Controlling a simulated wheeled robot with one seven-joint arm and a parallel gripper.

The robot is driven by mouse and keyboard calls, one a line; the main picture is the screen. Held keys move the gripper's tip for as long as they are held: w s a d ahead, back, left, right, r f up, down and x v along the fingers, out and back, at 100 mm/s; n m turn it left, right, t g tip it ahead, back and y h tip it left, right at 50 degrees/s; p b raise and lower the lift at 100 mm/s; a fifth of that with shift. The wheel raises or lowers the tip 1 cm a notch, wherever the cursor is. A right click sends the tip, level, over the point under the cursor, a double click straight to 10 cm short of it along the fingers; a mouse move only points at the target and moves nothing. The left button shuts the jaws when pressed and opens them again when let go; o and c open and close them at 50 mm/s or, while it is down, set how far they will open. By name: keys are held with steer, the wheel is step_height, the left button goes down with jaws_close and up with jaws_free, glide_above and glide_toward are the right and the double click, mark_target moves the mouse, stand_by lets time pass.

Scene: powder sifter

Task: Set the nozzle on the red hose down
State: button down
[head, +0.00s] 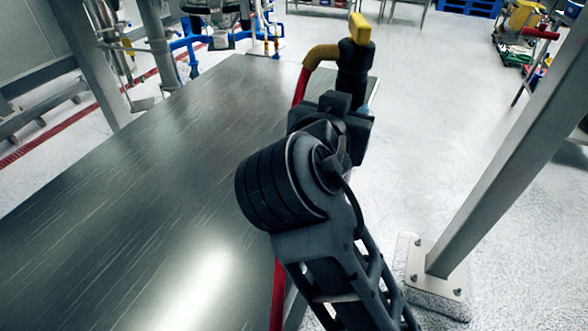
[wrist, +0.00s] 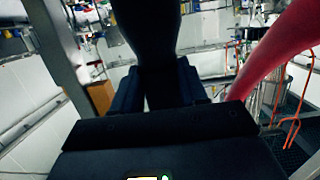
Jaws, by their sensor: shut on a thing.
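The nozzle (head: 353,66) has a black body with a yellow top and a yellow elbow, from which the red hose (head: 300,88) runs down. It stands roughly upright in my gripper (head: 347,103), above the far right edge of the steel table as seen in the head view. In the wrist view, my gripper (wrist: 155,88) is shut on the black nozzle body (wrist: 148,35). The red hose (wrist: 272,52) passes on the right there. My arm hides part of the hose, which shows again low beside the table edge in the head view.
The brushed steel table (head: 130,190) is bare across its middle and near part. A slanted grey post (head: 500,160) with a bolted foot (head: 437,278) stands right of my arm. Blue pipes (head: 190,45) are behind the table. Open floor lies between table and post.

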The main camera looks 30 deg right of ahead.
steer(key=w+a+f, duration=0.1)
steer(key=a+f, duration=0.5)
steer(key=f, duration=0.2)
steer(key=shift+w+a+p, duration=0.2)
steer(key=shift+a+p, duration=0.1)
steer(key=shift+p, duration=0.15)
steer(key=shift+f, duration=0.1)
steer(key=c, duration=0.6)
jaws_free()
